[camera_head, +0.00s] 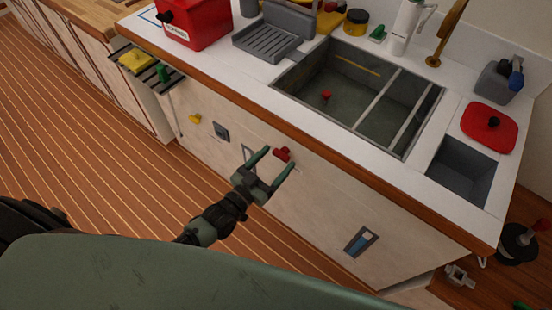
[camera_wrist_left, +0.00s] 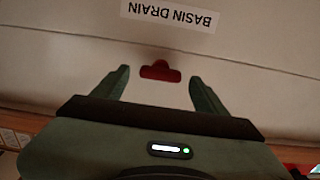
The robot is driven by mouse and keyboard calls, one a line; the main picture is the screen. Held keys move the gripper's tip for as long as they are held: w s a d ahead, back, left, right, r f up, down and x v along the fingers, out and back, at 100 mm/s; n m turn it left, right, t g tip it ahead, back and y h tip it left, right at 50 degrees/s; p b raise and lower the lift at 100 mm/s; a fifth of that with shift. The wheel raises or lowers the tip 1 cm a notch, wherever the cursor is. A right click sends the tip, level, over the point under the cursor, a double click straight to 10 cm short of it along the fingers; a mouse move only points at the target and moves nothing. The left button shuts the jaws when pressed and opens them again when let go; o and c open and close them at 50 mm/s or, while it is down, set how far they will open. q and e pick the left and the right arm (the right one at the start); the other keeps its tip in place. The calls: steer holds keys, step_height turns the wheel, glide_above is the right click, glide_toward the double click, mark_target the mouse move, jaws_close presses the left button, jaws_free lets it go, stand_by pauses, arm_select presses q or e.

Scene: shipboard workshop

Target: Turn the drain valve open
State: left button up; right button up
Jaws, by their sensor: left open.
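The drain valve is a small red handle (camera_head: 283,154) on the front of the white cabinet, below the sink basin. My left gripper (camera_head: 274,165) is open just in front of it, with the handle seen near the far fingertip. In the left wrist view the red handle (camera_wrist_left: 160,71) lies between the two open fingertips (camera_wrist_left: 159,80), with a gap on each side. A "BASIN DRAIN" label (camera_wrist_left: 169,15) shows upside down beside it. Whether the handle is inside the jaws in depth is hard to tell. My right gripper is not in view.
The sink basin (camera_head: 308,78) is set in the white counter above. A yellow knob (camera_head: 195,118) and a grey square fitting (camera_head: 222,132) are on the cabinet front to the left. A blue-and-white panel (camera_head: 361,241) is lower right. The wooden floor (camera_head: 75,130) at left is clear.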

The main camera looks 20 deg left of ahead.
arm_select(q)
steer(key=shift+w, duration=0.25)
steer(key=c, duration=1.4)
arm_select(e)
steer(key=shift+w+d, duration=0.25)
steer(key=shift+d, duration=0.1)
